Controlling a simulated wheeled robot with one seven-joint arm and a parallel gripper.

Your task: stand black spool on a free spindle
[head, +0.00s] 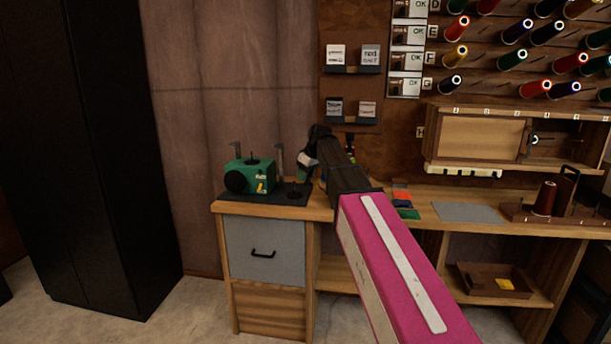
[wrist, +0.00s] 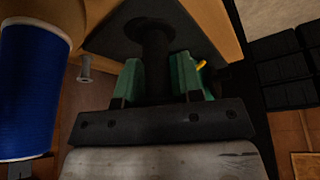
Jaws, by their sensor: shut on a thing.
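My gripper (head: 308,160) is over the left end of the workbench, beside the green winder. In the wrist view its two green fingers (wrist: 157,78) are shut on a dark spool, the black spool (wrist: 153,42), which sits between them. The spool's wide round end faces a black base plate; I cannot tell whether it touches. In the head view the gripper mostly hides the spool. A brown stand (head: 525,214) on the bench at right holds a maroon spool (head: 545,198) and has thin upright spindles beside it.
The green winder (head: 260,177) stands on a black base (head: 240,195) with upright posts. A blue spool (wrist: 28,85) is close by in the wrist view. A grey mat (head: 467,212) lies on the bench. Coloured spools fill the wall pegs above a wooden cabinet (head: 480,140).

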